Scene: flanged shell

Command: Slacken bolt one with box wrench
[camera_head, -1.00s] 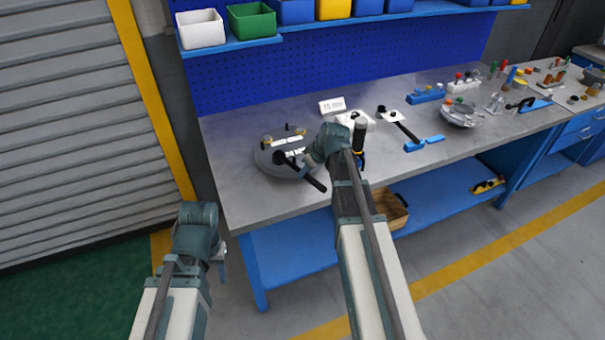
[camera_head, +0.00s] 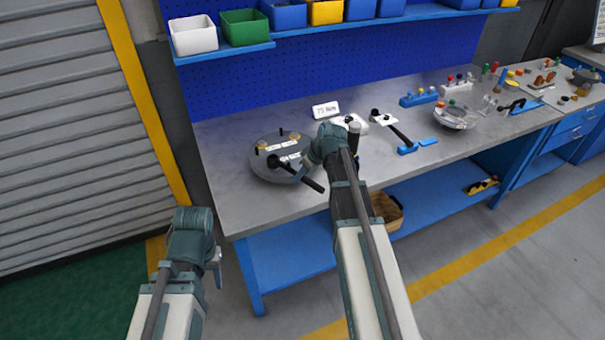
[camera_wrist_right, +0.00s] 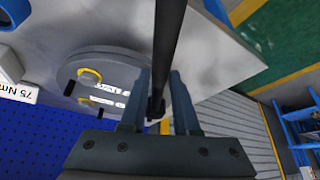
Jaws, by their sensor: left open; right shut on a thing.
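The flanged shell (camera_head: 258,168) is a round grey disc lying on the bench, with white labels, dark pegs and yellow rings on top. It also shows in the right wrist view (camera_wrist_right: 68,72). My right gripper (camera_head: 304,171) is shut on the black box wrench (camera_head: 313,184). In the right wrist view the wrench shaft (camera_wrist_right: 170,30) runs between the fingers (camera_wrist_right: 160,80). Its head lies over the shell's near part in the head view. I cannot tell whether it sits around a bolt. My left gripper (camera_head: 217,268) is open and empty, off the bench's front left corner.
A white "75 Nm" sign (camera_head: 326,110) stands behind the shell. An upright dark-handled tool (camera_head: 354,135) is right of my right gripper. Blue holders (camera_head: 417,146) and a silver bowl-like part (camera_head: 455,117) are farther right. The bench's front left is clear.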

